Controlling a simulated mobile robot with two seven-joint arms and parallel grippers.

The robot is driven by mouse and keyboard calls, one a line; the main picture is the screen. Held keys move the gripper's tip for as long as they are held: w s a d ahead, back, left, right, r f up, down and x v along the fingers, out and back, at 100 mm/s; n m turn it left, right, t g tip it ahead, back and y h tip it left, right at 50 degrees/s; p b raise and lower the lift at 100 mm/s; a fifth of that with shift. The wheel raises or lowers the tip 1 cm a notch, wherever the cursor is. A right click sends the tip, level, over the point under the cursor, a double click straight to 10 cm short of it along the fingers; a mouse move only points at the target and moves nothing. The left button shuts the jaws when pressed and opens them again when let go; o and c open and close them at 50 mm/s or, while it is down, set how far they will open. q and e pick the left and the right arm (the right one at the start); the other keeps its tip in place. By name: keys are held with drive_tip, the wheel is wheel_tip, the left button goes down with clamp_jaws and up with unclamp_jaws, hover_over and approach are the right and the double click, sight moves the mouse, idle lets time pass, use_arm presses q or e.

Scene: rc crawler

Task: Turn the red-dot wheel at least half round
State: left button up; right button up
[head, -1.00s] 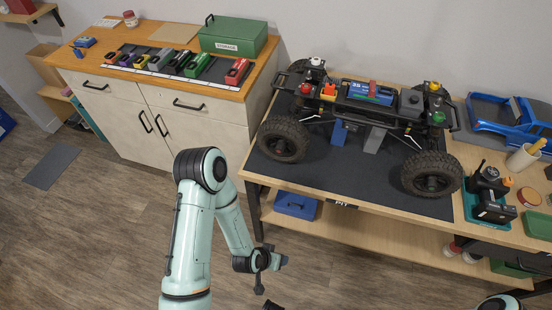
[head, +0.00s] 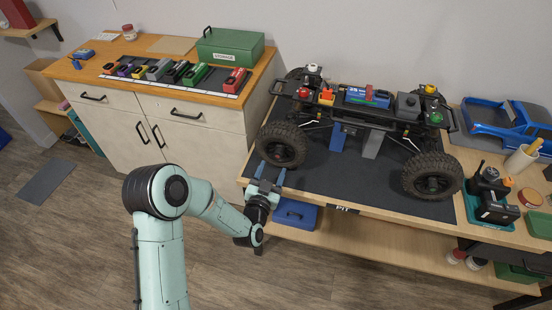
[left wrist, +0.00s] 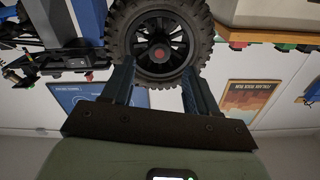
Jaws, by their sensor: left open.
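The crawler (head: 372,98) stands raised on its stands over a black mat on the bench. Its near-left wheel (head: 281,144) has a black knobbly tyre. In the left wrist view this wheel (left wrist: 184,49) fills the top middle, with a red dot (left wrist: 159,54) at its hub. My left gripper (head: 270,171) is open and empty, just in front of and below that wheel. In the left wrist view the two fingers of the gripper (left wrist: 158,70) point at the wheel's lower part, apart from each other; whether they touch the tyre I cannot tell. My right gripper is out of view.
The near-right wheel (head: 432,175) stands clear to the right. A blue box (head: 296,213) lies on the shelf under the bench, close to my left gripper. The bench's front edge (head: 330,206) runs just beside the gripper. A cabinet (head: 190,128) stands to the left.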

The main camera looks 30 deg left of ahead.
sight(278, 157)
use_arm(q)
drive_tip(key=x, duration=0.5)
drive_tip(key=shift+w+p, duration=0.15)
drive_tip(key=shift+p, duration=0.15)
clamp_jaws()
